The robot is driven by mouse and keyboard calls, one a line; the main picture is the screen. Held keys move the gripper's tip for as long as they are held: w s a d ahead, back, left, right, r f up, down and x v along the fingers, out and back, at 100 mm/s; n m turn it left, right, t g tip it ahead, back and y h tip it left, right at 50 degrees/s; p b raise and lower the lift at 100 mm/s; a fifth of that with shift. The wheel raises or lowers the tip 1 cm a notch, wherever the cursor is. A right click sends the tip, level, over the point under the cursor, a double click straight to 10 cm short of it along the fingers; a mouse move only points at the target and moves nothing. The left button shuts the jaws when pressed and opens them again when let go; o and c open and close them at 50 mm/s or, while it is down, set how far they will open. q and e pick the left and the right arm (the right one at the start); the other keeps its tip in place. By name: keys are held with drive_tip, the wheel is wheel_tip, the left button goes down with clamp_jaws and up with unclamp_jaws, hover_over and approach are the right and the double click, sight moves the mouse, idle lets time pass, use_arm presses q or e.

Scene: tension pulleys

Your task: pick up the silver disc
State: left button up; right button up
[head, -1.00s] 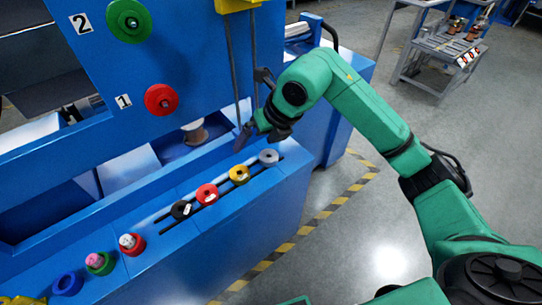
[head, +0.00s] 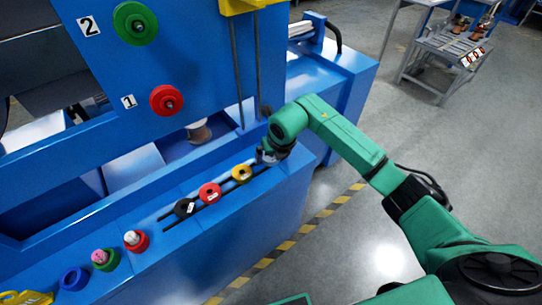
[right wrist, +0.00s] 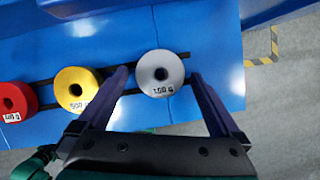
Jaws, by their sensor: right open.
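The silver disc (right wrist: 147,64) has a dark centre hole and a "100 g" label. It lies at the right end of a dark slotted rail in the right wrist view. My right gripper (right wrist: 159,76) is open, with one finger on each side of the disc. A gap shows between each finger and the disc, and I cannot tell the height of the fingertips over it. In the head view my right gripper (head: 268,156) is over the rail's far end and largely hides the disc. My left gripper is out of view.
A yellow disc (head: 243,166), a red disc (head: 204,186) and a black disc (head: 177,207) share the rail (head: 224,189) with the silver one. The blue machine wall, with a red wheel (head: 167,91) and a green wheel (head: 128,33), rises behind. Open floor lies to the right.

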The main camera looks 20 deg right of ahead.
sight(273, 157)
drive_tip(key=c, duration=1.5)
wheel_tip(273, 157, up, 10)
drive_tip(key=shift+r, duration=0.1)
